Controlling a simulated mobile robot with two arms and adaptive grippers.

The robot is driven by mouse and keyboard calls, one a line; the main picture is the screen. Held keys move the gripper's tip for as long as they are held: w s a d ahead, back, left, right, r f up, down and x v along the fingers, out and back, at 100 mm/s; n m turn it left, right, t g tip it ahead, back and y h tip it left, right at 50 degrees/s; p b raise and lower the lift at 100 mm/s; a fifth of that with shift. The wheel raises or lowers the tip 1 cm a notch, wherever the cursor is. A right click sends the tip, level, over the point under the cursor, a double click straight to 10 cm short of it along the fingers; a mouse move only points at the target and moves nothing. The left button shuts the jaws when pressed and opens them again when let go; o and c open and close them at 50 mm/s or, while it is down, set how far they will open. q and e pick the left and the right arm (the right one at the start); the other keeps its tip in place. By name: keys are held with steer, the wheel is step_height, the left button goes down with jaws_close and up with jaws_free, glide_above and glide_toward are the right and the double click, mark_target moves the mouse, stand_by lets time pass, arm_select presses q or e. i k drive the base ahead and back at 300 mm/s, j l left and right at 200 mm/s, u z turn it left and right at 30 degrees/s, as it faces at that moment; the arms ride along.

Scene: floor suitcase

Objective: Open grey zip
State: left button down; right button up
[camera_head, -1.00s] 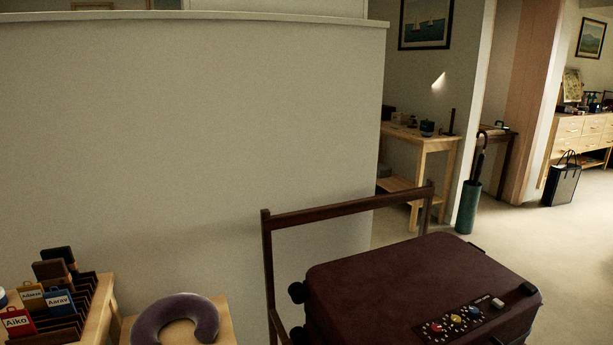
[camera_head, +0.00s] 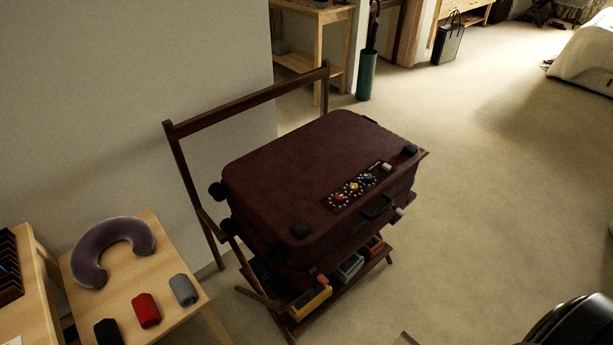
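The dark maroon suitcase (camera_head: 290,160) lies flat and closed on a dark wooden rack in the middle of the view. A small light grey piece (camera_head: 398,213) shows at its front side near the right corner; it may be the grey zip's pull, but it is too small to be sure. A small red piece (camera_head: 321,280) shows low near the front left corner. A black handle (camera_head: 378,207) is on the front side. A panel with coloured knobs (camera_head: 353,187) and a small grey block (camera_head: 387,167) are on the lid. Neither gripper is in view.
The wooden rack (camera_head: 250,97) has a lower shelf with several items, including a yellow one (camera_head: 310,301). A small table (camera_head: 182,247) at left holds a purple neck pillow (camera_head: 90,268) and red, grey and black rolls. Carpet right of the suitcase is clear.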

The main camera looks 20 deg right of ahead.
mark_target(400, 211)
steer(key=l+u, duration=0.15)
steer(key=u, duration=0.2)
steer(key=l+u, duration=0.2)
steer(key=u, duration=0.2)
steer(key=l+u, duration=0.15)
steer(key=u, duration=0.2)
steer(key=k+l+u, duration=0.2)
steer(key=l, duration=0.25)
steer(key=l+u, duration=0.2)
steer(key=l, duration=0.3)
steer(key=k+l+u, duration=0.15)
steer(key=l, duration=0.25)
steer(key=k+l+u, duration=0.2)
steer(key=l, duration=0.2)
steer(key=k+l+u, duration=0.2)
steer(key=l, duration=0.2)
steer(key=k+l, duration=0.25)
steer(key=l, duration=0.2)
steer(key=k+l, duration=0.25)
steer(key=l, duration=0.2)
steer(key=k+l, duration=0.25)
steer(key=l, duration=0.2)
steer(key=k+l, duration=0.25)
steer(key=l, duration=0.25)
steer(key=k+l+u, duration=0.1)
steer(key=k+l, duration=0.15)
steer(key=l, duration=0.2)
